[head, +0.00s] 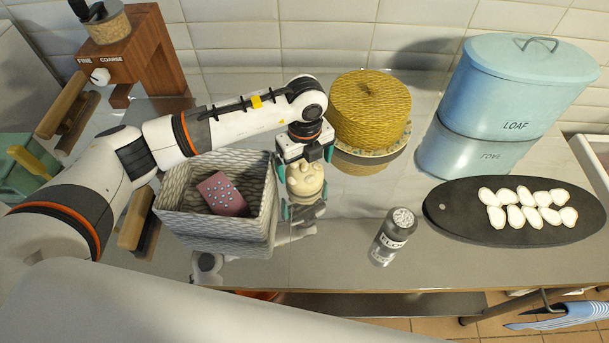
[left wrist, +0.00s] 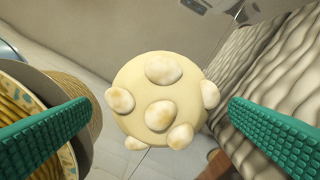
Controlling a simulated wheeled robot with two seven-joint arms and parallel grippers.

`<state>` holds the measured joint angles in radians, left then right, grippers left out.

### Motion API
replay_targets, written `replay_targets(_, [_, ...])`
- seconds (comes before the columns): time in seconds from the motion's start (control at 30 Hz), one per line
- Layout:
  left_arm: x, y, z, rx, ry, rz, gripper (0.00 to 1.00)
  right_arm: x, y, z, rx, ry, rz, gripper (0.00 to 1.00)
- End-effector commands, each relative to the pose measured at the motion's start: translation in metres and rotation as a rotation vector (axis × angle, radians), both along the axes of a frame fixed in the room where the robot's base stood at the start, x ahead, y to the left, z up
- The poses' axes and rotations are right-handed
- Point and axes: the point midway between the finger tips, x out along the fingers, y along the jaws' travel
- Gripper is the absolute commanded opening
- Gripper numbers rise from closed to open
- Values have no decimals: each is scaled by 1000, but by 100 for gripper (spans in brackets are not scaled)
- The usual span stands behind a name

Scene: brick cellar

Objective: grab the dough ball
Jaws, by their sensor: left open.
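The dough ball (head: 305,180) is a pale cream round with several lighter rounded lumps on it. It sits on the shiny counter just right of the woven basket. In the left wrist view the dough ball (left wrist: 158,98) lies between the two green ridged fingers, with a gap showing on each side. My left gripper (head: 304,197) points down over the dough ball, open, with its fingers on either side of it. The fingers partly cover its edges in the head view. My right gripper is not in view.
The grey woven basket (head: 180,198) holds a pinkish dotted block (head: 222,194) close on the left. A yellow woven round container (head: 370,108) stands behind right. A shaker bottle (head: 392,236), a dark board (head: 465,212) with white slices and a blue LOAF bin (head: 500,85) are farther right.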

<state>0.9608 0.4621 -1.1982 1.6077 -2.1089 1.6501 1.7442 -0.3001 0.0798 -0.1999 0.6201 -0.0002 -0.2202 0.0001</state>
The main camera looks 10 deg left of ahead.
Motion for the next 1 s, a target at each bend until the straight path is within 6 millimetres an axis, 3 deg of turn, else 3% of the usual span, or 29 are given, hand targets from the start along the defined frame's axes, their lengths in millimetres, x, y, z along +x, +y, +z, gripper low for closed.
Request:
replay_targets(0.23, [-1, 0, -36, 0, 3, 0, 100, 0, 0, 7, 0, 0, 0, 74])
replay_targets(0.53, [-1, 0, -41, 1, 1, -1, 100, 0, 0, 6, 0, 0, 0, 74])
replay_targets(0.83, [0, 0, -41, -1, 1, -1, 51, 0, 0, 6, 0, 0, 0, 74])
replay_targets(1.0, [0, 0, -40, -1, -1, -1, 47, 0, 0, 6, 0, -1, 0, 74])
